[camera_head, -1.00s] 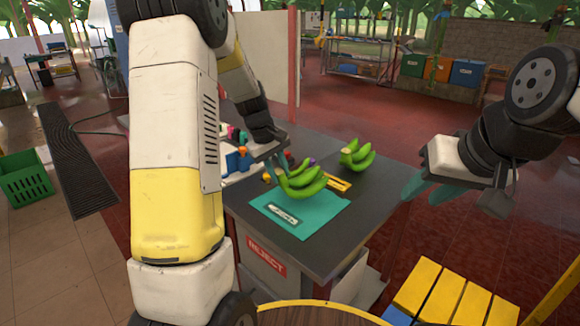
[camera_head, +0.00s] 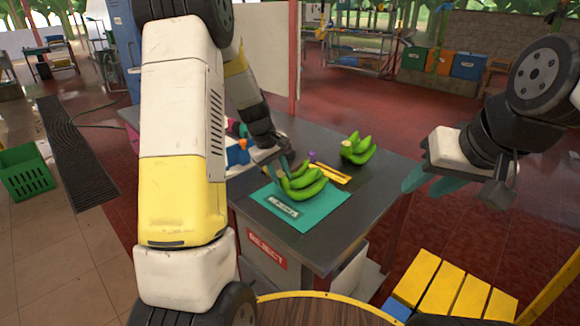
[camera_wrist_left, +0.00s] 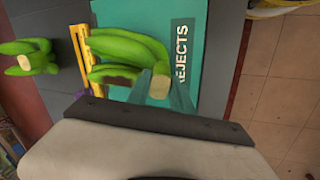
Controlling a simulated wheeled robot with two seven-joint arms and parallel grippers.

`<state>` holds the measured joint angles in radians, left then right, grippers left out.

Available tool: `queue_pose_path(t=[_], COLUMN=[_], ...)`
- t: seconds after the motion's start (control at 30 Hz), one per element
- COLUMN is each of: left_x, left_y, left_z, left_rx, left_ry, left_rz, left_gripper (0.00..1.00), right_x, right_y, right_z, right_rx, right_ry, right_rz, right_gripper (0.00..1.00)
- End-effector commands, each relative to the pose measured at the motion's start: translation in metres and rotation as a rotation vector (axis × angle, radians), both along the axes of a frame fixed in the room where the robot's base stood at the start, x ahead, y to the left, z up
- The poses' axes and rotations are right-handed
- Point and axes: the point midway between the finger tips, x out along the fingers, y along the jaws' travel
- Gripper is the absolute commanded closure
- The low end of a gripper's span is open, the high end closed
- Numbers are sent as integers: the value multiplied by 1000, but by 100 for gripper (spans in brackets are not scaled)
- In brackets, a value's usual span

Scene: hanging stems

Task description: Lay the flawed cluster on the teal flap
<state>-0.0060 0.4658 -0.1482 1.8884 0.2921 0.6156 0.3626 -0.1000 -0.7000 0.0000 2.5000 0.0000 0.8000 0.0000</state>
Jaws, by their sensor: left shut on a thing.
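A green banana cluster (camera_head: 308,183) is at the teal flap (camera_head: 323,217) on the dark table. My left gripper (camera_head: 282,170) is shut on its stem end. In the left wrist view the cluster (camera_wrist_left: 125,48) lies over the teal flap (camera_wrist_left: 215,60), its cut crown between my fingertips (camera_wrist_left: 160,92). A brownish patch shows beside its lower fingers. I cannot tell whether the cluster rests fully on the flap. A second green cluster (camera_head: 357,149) lies farther back on the table, apart from the flap. My right gripper (camera_head: 432,182) is apart from the table's right edge, its fingers spread and empty.
A yellow tool (camera_head: 334,173) lies behind the flap. Small coloured items (camera_head: 237,152) sit at the table's left. The table front bears a red REJECT sign (camera_head: 266,249). Yellow slats (camera_head: 452,295) are at front right. A green crate (camera_head: 24,172) stands on the floor at left.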

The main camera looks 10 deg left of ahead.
Motion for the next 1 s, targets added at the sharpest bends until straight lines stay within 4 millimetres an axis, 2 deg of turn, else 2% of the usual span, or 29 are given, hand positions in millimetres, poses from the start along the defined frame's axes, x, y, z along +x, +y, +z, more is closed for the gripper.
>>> queue_pose_path(t=[0.57,0.6,0.7,1.0], left_x=[1,1,1,-1], left_y=[0,0,0,0], left_z=[-7,-7,-7,-8], left_rx=[0,-1,0,0], left_ry=[-3,-3,-3,1], left_rz=[1,1,1,0], left_gripper=[100,69,50,48], right_x=[0,0,0,0], right_y=[0,0,0,0], right_z=[0,0,0,0], right_rx=[0,0,0,0], right_ry=[0,0,0,0], right_rz=[0,0,0,0], right_gripper=[64,64,64,64])
